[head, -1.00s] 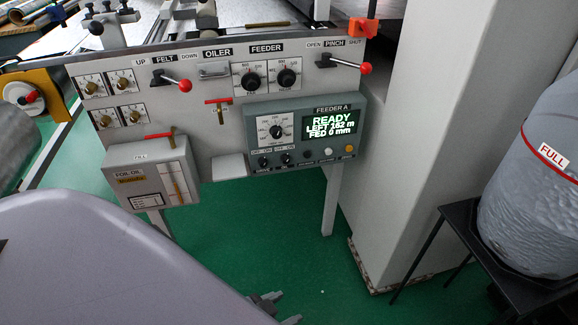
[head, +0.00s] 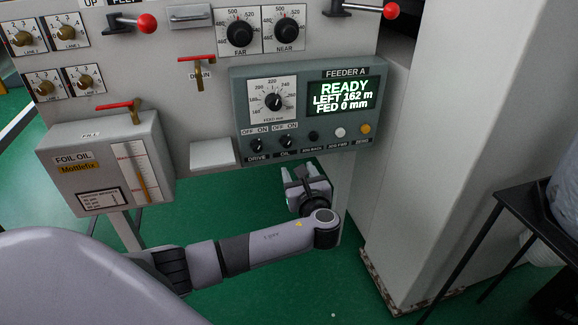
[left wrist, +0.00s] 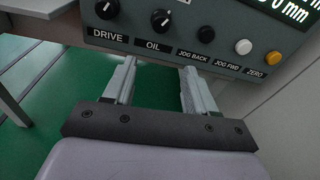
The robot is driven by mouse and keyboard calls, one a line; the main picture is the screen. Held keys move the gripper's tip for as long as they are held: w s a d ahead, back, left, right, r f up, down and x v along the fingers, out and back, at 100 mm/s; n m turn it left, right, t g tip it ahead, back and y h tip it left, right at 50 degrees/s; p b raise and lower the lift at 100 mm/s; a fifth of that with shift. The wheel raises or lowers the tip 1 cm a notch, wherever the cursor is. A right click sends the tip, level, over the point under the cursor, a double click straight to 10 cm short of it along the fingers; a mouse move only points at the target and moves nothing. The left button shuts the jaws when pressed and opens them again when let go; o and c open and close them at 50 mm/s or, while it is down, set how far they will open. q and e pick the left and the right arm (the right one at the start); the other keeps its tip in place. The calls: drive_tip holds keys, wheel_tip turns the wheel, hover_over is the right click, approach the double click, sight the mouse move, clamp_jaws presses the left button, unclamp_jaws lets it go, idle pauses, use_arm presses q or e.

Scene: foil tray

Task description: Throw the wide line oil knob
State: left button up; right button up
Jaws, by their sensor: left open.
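The grey FEEDER A panel (head: 220,101) carries a small black knob labelled OIL (head: 287,141) under OFF–ON lettering, right of the DRIVE knob (head: 257,145). The OIL knob also shows in the left wrist view (left wrist: 161,20), above its label. Its exact pointer setting is too small to tell. Several brass dials, including this one (head: 67,32), sit in white squares at upper left; their line labels are hard to read. My left gripper (head: 297,170) is open and empty below the panel; its fingers (left wrist: 158,68) point up toward the OIL label, apart from the knob.
Jog buttons and an orange ZERO button (head: 365,128) sit right of the knobs. The foil oil box (head: 105,160) with a red-handled valve is at left. A grey column (head: 430,130) stands right, a dark stand (head: 510,205) beyond it. Green floor lies below.

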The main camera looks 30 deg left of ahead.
sight(287, 146)
use_arm(q)
drive_tip(key=shift+y, duration=0.9)
drive_tip(key=b+x, duration=0.1)
drive_tip(key=x, duration=0.1)
drive_tip(key=r+x, duration=0.1)
drive_tip(key=x, duration=0.1)
drive_tip(key=b+x, duration=0.1)
drive_tip(key=x, duration=0.2)
drive_tip(key=shift+a+r+b, duration=0.1)
drive_tip(key=shift+r+b, duration=0.25)
drive_tip(key=shift+r, duration=0.05)
drive_tip(key=shift+w+a, duration=0.45)
drive_tip(key=shift+a, duration=0.05)
use_arm(e)
drive_tip(key=shift+w+a+f+y, duration=0.2)
drive_tip(key=shift+a+f+y, duration=0.1)
drive_tip(key=shift+a, duration=0.25)
drive_tip(key=shift+w+a+f+y, duration=0.2)
drive_tip(key=shift+a+y, duration=0.1)
drive_tip(key=shift+a, duration=0.25)
use_arm(q)
clamp_jaws()
drive_tip(key=c, duration=1)
unclamp_jaws()
drive_tip(key=shift+c, duration=0.2)
